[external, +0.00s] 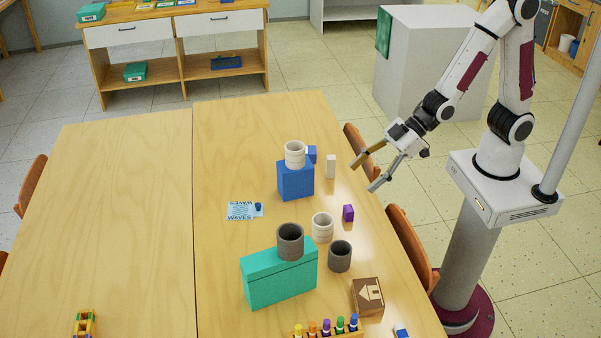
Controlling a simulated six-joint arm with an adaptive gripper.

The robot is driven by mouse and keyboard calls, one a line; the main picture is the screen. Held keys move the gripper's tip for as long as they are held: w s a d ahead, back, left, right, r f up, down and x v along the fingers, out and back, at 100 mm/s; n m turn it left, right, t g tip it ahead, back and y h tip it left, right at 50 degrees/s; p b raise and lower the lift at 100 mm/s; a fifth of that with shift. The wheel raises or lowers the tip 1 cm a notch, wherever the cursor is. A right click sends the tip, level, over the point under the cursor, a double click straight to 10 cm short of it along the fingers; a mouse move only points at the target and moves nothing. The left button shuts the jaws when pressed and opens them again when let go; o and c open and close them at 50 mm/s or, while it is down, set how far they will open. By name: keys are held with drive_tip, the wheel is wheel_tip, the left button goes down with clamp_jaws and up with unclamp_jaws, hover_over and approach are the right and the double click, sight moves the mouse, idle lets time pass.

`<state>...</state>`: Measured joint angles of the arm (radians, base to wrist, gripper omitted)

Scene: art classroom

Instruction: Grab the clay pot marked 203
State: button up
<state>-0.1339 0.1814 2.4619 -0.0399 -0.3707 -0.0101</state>
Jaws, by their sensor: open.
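Several clay pots stand on the right half of the table, and no number can be read on any of them at this size. A white pot (295,156) sits on a blue box (295,184). A grey pot (290,243) sits on a teal box (280,282). A second white pot (322,228) and a dark grey pot (340,257) stand on the tabletop beside the teal box.
Chairs line the table's right edge. The table's left half is mostly clear.

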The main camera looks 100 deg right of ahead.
sight(348, 249)
drive_tip(key=w+a+f+t, duration=0.1)
drive_tip(key=a+f, duration=0.1)
drive_tip(key=f, duration=0.3)
drive_tip(key=w+a+f+n+t+y, duration=0.1)
drive_tip(key=a+f, duration=0.2)
drive_tip(key=f, duration=0.2)
drive_tip(key=w+a+f+y, duration=0.1)
drive_tip(key=a+f, duration=0.1)
drive_tip(key=f, duration=0.3)
drive_tip(key=shift+a+f+t, duration=0.2)
drive_tip(key=shift+f+t, duration=0.15)
drive_tip(key=shift+t, duration=0.05)
drive_tip(key=shift+s+a+f+y, duration=0.25)
drive_tip(key=shift+s+f+y, duration=0.05)
drive_tip(key=shift+f, duration=0.3)
drive_tip(key=shift+x, duration=1.3)
drive_tip(key=shift+w+f, duration=0.1)
drive_tip(key=shift+x, duration=2.5)
drive_tip(key=shift+d+f, duration=0.1)
drive_tip(key=shift+f, duration=0.05)
